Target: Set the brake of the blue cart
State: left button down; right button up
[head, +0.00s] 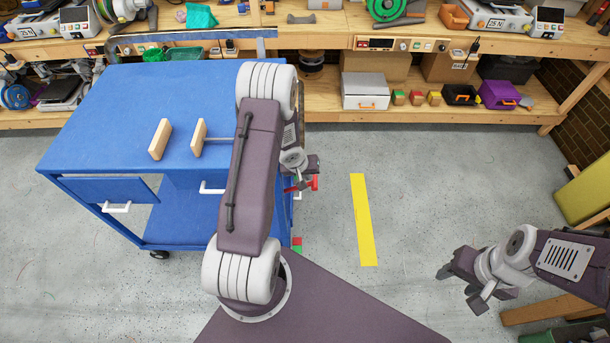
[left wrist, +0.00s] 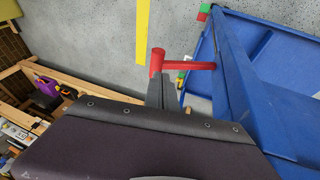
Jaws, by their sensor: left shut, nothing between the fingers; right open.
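The blue cart (head: 105,110) stands at the left in the head view, and its blue side also fills the right of the left wrist view (left wrist: 280,60). A red brake lever (head: 303,185) sticks out from the cart's right side. My right gripper (head: 459,289) is open and empty over the floor at the right.
Two wooden blocks (head: 160,139) (head: 198,137) stand on the cart top. A green and red mark (head: 297,243) is low on the cart's side. A yellow floor strip (head: 363,220) lies right of the cart. A wooden bench (head: 330,115) with boxes runs behind.

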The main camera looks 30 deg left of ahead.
aim_at(310, 184)
pick_arm(q)
jog(key=x, duration=0.2)
jog(key=shift+w+f, duration=0.15)
jog(key=shift+f, duration=0.05)
jog(key=shift+w+d+f+y+b, duration=0.15)
jog(key=shift+f+y+b, duration=0.2)
jog(key=shift+b, duration=0.7)
jog(key=w+d+f+g+y+b, duration=0.1)
jog(key=f+b, duration=0.4)
jog(key=b, duration=0.6)
jog(key=w+d+f+m+g+y+b, duration=0.1)
jog(key=f+y+b, duration=0.4)
jog(key=b, duration=0.6)
jog(key=shift+d+f+g, duration=0.55)
jog(key=shift+d+g, duration=0.2)
jog(key=shift+g, duration=0.35)
jog(key=shift+y, duration=0.25)
